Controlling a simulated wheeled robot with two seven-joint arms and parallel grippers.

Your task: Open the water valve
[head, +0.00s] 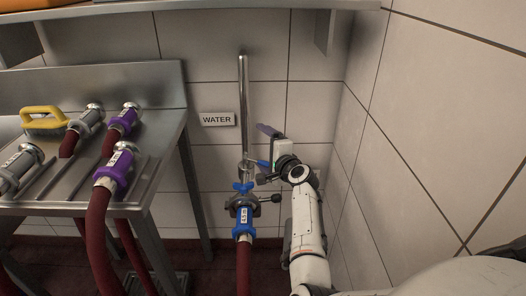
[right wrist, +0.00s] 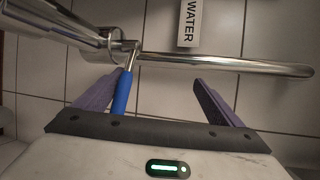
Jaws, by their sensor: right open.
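The water pipe (head: 243,100) runs down the tiled wall to the valve, beside the WATER sign (head: 217,119). The valve's blue lever handle (head: 262,163) sticks out to the right from the pipe. My right gripper (head: 266,153) is at the lever, its purple fingers spread. In the right wrist view, the blue lever (right wrist: 122,92) lies between the open fingers of the gripper (right wrist: 152,90), close to the left finger; I cannot tell whether they touch. My left gripper is out of view.
A blue coupling (head: 243,216) with a dark red hose (head: 244,268) hangs below the valve. A steel counter (head: 165,150) at the left holds purple and grey hose couplings and a yellow-handled brush (head: 42,120). A tiled wall (head: 420,130) stands close on the right.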

